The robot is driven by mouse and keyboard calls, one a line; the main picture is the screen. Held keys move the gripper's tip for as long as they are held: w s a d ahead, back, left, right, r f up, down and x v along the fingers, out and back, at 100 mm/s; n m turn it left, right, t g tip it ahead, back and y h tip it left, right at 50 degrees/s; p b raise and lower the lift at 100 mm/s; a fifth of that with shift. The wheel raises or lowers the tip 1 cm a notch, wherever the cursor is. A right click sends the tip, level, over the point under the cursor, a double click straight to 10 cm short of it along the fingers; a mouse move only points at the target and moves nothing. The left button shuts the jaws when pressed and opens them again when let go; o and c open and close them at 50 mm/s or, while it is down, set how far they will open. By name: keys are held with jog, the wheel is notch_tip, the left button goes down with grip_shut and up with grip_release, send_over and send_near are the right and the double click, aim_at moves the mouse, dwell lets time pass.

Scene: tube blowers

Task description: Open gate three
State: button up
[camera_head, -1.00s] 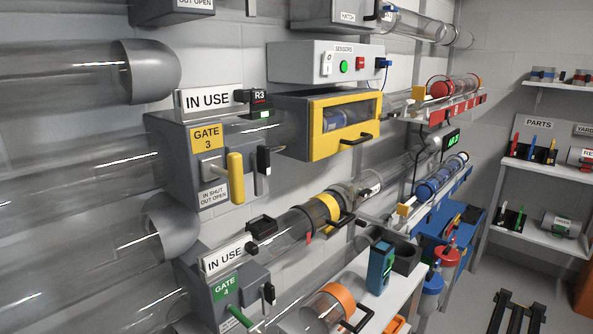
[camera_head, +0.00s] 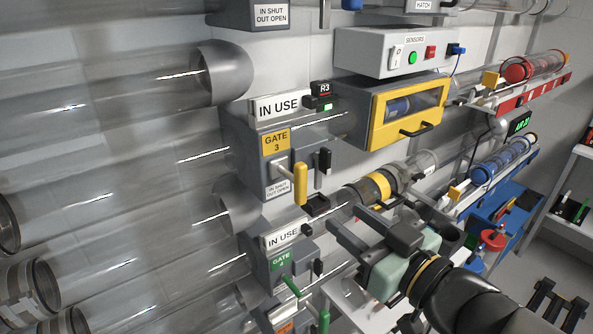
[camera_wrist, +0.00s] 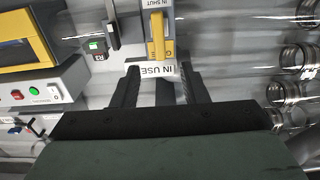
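The gate three box (camera_head: 245,155) is grey with a yellow "GATE 3" label and an "IN SHUT OUT OPEN" plate. Its yellow handle (camera_head: 300,184) hangs upright on the front; I cannot tell how far out it sits. A black lever (camera_head: 322,166) is right of it. My gripper (camera_head: 344,216) is open and empty, below and right of the handle, apart from it. In the wrist view, which is upside down, the yellow handle (camera_wrist: 157,36) shows beyond the open fingers (camera_wrist: 160,80), with the "IN USE" sign (camera_wrist: 157,70) between the fingertips.
An R3 module (camera_head: 320,97) with a green light sits above the gate. Gate four's box (camera_head: 280,262), with green handles, is just below. The yellow-framed cabinet (camera_head: 375,125) and sensor box (camera_head: 385,52) are to the right. Clear tubes (camera_head: 130,150) fill the left.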

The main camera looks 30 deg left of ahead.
aim_at(293, 176)
jog(key=p+x, duration=0.1)
jog(key=x, duration=1.4)
jog(key=shift+w+a, duration=0.15)
jog(key=shift+a, duration=0.1)
